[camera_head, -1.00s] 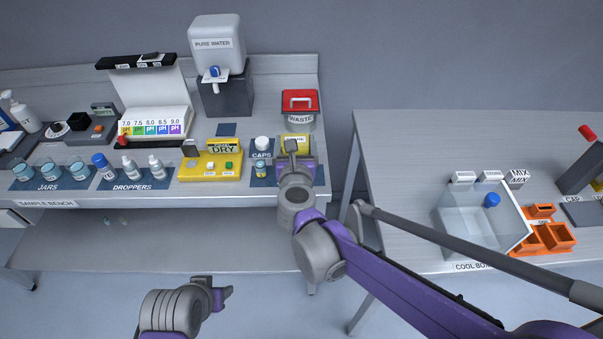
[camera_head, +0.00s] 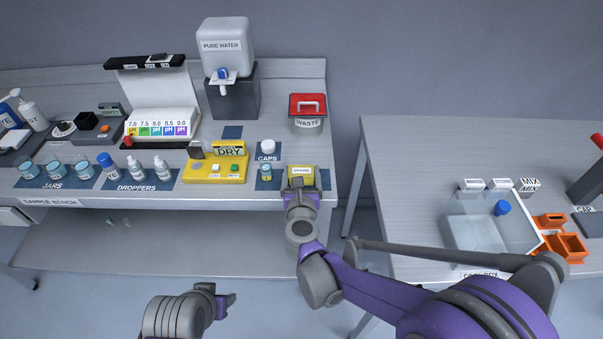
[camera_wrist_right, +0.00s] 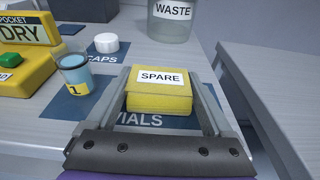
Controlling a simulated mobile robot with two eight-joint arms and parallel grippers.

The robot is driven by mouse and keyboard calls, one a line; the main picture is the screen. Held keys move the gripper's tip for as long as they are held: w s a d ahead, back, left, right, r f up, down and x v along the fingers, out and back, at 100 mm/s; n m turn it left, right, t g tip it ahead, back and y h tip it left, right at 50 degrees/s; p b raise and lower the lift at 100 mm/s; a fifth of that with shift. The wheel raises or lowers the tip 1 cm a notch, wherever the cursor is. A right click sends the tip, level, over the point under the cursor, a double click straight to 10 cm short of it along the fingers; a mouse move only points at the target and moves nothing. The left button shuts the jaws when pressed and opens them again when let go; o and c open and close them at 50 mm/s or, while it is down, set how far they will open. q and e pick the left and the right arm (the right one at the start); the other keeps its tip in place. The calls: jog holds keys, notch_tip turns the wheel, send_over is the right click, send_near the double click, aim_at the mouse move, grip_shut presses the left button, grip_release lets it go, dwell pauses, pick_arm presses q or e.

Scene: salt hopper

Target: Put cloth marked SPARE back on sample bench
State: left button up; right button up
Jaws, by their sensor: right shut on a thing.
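The yellow folded cloth (camera_head: 301,175) has a white SPARE label, which reads clearly in the right wrist view (camera_wrist_right: 160,92). It is over the dark blue VIALS mat (camera_wrist_right: 140,121) at the right front of the sample bench (camera_head: 130,205). I cannot tell whether it rests fully on the mat or just above it. My right gripper (camera_head: 297,186) is shut on the cloth, with one finger along each side in the wrist view (camera_wrist_right: 162,97). My left gripper (camera_head: 226,299) is low in front of the bench, empty; its jaw gap is unclear.
A small vial (camera_wrist_right: 75,74) stands left of the cloth, beside the yellow POCKET DRY unit (camera_head: 216,165). A white cap (camera_head: 269,146) and the red-lidded WASTE bin (camera_head: 307,110) are behind. A gap separates the bench from the right table (camera_head: 410,150) with its clear cool box (camera_head: 475,233).

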jog(key=shift+f, duration=0.15)
jog(key=o, duration=1)
jog(key=shift+o, duration=0.2)
jog(key=shift+r, duration=0.2)
jog(key=s+r, duration=0.2)
jog(key=s, duration=0.9)
jog(key=shift+s+r, duration=0.2)
jog(key=shift+s, duration=0.2)
